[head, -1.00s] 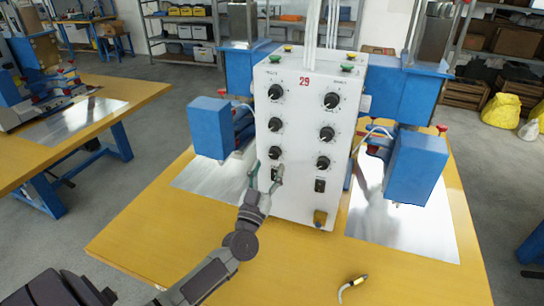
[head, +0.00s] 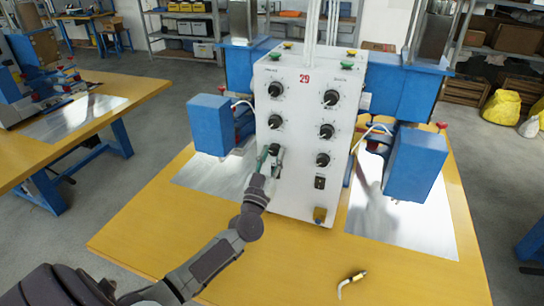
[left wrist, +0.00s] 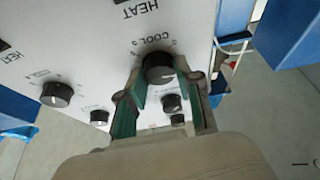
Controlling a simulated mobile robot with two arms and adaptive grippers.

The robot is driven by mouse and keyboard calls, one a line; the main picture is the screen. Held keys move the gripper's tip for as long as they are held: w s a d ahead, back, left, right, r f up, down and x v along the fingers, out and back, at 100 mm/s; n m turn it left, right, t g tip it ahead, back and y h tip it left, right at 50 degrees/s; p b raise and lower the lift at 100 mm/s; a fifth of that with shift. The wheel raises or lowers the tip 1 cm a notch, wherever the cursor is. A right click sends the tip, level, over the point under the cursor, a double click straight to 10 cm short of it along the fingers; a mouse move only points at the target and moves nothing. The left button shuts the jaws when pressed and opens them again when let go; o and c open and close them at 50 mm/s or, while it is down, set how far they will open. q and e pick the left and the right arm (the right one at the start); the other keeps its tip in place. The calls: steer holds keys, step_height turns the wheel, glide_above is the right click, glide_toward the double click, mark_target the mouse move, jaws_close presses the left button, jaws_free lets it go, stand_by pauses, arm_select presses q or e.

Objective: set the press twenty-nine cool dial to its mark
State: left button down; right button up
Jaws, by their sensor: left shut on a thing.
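The white press control box with the red number 29 (head: 305,79) stands on the yellow table, with two columns of black dials. The cool dial (left wrist: 158,66) is a black round knob under the printed word COOL in the left wrist view. In the head view it is the lowest dial of the left column (head: 274,149), partly covered by my gripper. My left gripper (head: 268,152) is shut on this dial, and its green-lined fingers (left wrist: 161,76) lie on both sides of the knob in the left wrist view. The mark it points to is too small to read. My right gripper is not in view.
Other dials (head: 326,131) sit close above and to the right on the same panel. Blue press heads (head: 211,127) flank the box over metal plates. A small cable with a brass end (head: 350,284) lies on the table's clear front part.

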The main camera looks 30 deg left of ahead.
arm_select(q)
steer(key=shift+n, duration=0.3)
steer(key=shift+r+n+y+p, duration=0.1)
steer(key=shift+n+y+p, duration=0.4)
steer(key=shift+n+y, duration=0.1)
steer(key=n+g+y+p, duration=0.1)
steer(key=n, duration=0.1)
steer(key=n+y+p, duration=0.1)
steer(key=n, duration=0.2)
steer(key=shift+d+r+g, duration=0.1)
steer(key=shift+d+g, duration=0.05)
steer(key=shift+g, duration=0.25)
steer(key=n+g+y+p, duration=0.1)
steer(key=n+p, duration=0.1)
steer(key=n, duration=0.1)
steer(key=n+g+y+p, duration=0.1)
steer(key=n, duration=0.2)
steer(key=shift+d+n+p, duration=0.1)
steer(key=shift+n+p, duration=0.3)
steer(key=shift+n+g+p, duration=0.3)
steer(key=shift+n, duration=0.2)
steer(key=shift+y, duration=0.3)
steer(key=c, duration=0.8)
jaws_free()
